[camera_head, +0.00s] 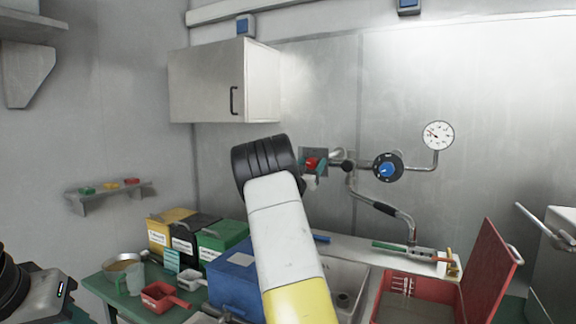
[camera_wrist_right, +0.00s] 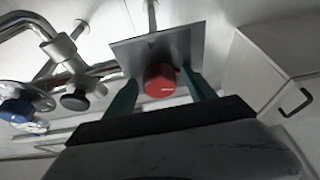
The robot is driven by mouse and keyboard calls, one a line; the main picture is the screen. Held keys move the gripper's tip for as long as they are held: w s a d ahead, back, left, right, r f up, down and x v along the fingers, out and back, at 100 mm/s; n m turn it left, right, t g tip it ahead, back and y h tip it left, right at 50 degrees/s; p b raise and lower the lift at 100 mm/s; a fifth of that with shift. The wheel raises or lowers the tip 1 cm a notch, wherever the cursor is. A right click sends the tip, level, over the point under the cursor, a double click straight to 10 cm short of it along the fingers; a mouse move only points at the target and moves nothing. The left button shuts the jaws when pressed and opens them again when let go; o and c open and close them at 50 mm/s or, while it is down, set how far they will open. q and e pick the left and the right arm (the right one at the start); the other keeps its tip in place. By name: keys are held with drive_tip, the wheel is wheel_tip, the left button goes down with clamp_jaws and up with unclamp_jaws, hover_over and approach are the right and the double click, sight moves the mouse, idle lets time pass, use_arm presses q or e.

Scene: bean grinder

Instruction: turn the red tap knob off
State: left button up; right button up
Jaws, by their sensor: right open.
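The red tap knob (camera_head: 311,162) is on a square plate on the back wall; in the right wrist view it is a round red cap (camera_wrist_right: 160,80). My right gripper (camera_wrist_right: 159,80) is open, with one green finger on each side of the knob. The knob shows between the fingers; I cannot tell whether either finger touches it. In the head view my right arm rises from the bottom and its black wrist hides most of this gripper (camera_head: 315,173).
A blue valve wheel (camera_head: 387,169) and a pressure gauge (camera_head: 437,135) are right of the knob on the piping. A wall cabinet (camera_head: 208,82) hangs upper left. Below are a sink (camera_head: 345,275), a blue box (camera_head: 234,282) and an open red box (camera_head: 487,272).

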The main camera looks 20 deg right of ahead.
drive_tip(key=shift+c, duration=0.2)
drive_tip(key=c, duration=1.3)
drive_tip(key=shift+m+g, duration=0.4)
drive_tip(key=shift+m, duration=0.1)
drive_tip(key=m+g+h, duration=0.1)
drive_tip(key=m, duration=0.1)
drive_tip(key=m+g, duration=0.1)
drive_tip(key=m, duration=0.2)
drive_tip(key=shift+m+h, duration=0.3)
drive_tip(key=shift+h, duration=0.1)
drive_tip(key=m+g, duration=0.1)
drive_tip(key=m, duration=0.1)
drive_tip(key=m+g, duration=0.1)
drive_tip(key=m, duration=0.2)
drive_tip(key=shift+g, duration=0.3)
drive_tip(key=m+g, duration=0.1)
drive_tip(key=m, duration=0.3)
drive_tip(key=m+g, duration=0.2)
drive_tip(key=m, duration=0.1)
drive_tip(key=shift+m+y, duration=0.3)
drive_tip(key=shift+m, duration=0.1)
drive_tip(key=shift+f, duration=0.1)
